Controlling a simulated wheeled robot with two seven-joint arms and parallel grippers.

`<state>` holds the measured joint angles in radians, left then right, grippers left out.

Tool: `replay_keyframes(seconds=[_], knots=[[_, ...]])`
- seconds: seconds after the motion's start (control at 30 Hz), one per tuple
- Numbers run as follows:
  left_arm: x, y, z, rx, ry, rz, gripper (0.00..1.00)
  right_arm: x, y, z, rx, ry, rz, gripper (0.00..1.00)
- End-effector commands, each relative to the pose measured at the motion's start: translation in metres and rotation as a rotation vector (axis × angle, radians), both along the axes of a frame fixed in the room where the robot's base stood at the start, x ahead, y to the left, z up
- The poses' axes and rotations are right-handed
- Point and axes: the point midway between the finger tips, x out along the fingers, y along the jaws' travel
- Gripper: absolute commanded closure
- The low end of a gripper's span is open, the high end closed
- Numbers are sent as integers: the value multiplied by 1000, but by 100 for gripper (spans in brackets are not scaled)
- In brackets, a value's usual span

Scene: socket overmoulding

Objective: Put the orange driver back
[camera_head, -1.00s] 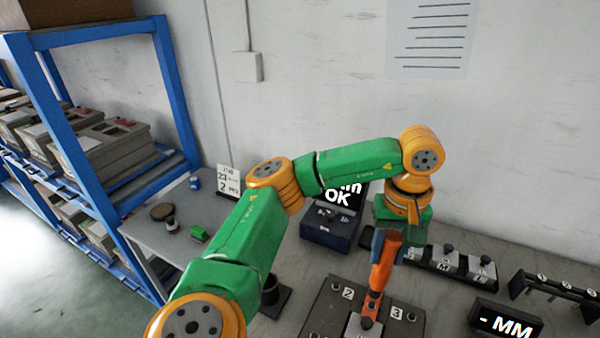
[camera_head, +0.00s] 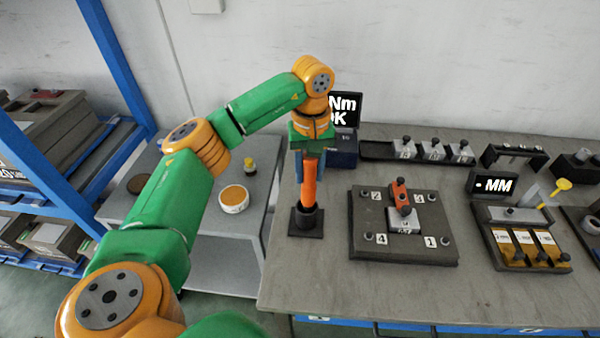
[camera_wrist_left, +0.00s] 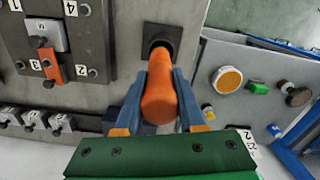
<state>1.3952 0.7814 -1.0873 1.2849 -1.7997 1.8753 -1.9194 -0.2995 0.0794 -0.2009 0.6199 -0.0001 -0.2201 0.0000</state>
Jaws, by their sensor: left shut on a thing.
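The orange driver (camera_head: 309,184) is upright in my left gripper (camera_head: 309,155), with the jaws around its upper part. Its lower end meets the black holder (camera_head: 306,222) at the table's left front; I cannot tell how deep it sits inside. In the left wrist view the driver (camera_wrist_left: 160,92) lies between the blue fingers of my left gripper (camera_wrist_left: 157,110), and its far end points into the square black holder (camera_wrist_left: 162,36). My right gripper is not in view.
The numbered plate (camera_head: 405,252) with an orange-topped part (camera_head: 400,195) stands right of the holder. The torque display (camera_head: 345,108) is behind the gripper. A lower side table (camera_head: 222,230) with a round tub (camera_head: 233,199) is to the left.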

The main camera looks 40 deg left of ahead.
Motion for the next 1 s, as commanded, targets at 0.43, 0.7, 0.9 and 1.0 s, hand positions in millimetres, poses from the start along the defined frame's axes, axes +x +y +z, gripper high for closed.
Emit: replay_keyframes(seconds=[0.43,0.7,0.9,1.0], knots=[[-1,0,-47,1,4,1,100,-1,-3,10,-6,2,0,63],[-1,0,-46,1,2,2,32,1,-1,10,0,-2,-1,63],[0,0,-41,1,-1,2,32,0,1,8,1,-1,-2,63],[1,0,-27,-1,-5,2,32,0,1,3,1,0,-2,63]])
